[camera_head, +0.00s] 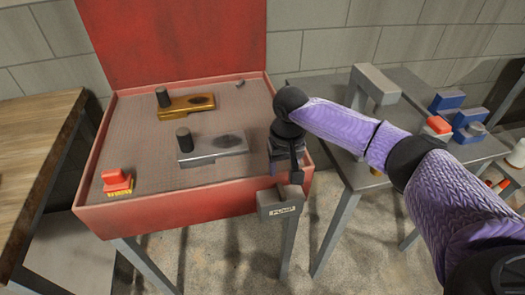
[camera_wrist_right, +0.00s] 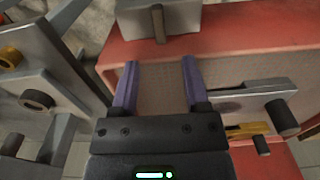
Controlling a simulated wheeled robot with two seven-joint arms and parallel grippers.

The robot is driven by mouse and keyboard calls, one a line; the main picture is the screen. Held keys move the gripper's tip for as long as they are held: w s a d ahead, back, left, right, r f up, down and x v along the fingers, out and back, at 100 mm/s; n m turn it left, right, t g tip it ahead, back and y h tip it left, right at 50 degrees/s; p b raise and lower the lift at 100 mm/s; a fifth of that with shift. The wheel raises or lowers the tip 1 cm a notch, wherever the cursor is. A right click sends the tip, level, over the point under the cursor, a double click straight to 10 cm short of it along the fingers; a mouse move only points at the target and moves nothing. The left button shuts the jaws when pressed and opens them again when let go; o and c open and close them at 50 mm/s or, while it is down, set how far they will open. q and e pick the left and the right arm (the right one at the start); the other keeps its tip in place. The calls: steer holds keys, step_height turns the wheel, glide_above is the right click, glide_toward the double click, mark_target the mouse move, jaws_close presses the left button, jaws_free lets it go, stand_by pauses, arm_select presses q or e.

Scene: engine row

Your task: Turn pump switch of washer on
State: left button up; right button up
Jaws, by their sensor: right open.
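The washer is a red open box (camera_head: 180,219) with a raised red lid (camera_head: 170,40). The pump switch is a grey box labelled PUMP (camera_head: 281,201) on its front right corner. It shows at the top of the right wrist view (camera_wrist_right: 185,17), with a short dark lever (camera_wrist_right: 158,22) on it. My right gripper (camera_wrist_right: 159,72) is open and empty. Its fingers point toward the switch, and the lever lies beyond the fingertips, about in line with the gap between them. In the head view the right gripper (camera_head: 293,168) is just above the switch. My left gripper is not in view.
In the washer lie a golden part (camera_head: 188,107), a grey part (camera_head: 213,149) and a red-yellow piece (camera_head: 117,182). A wooden table (camera_head: 35,135) stands left. A grey table with a grey arch (camera_head: 372,84) and blue parts (camera_head: 446,102) stands right.

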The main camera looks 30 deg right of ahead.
mark_target(282, 191)
step_height(282, 191, down, 8)
steer(key=b, duration=0.3)
steer(key=shift+r+b, duration=0.2)
steer(key=shift+b, duration=0.2)
steer(key=shift+f, duration=0.4)
jaws_close()
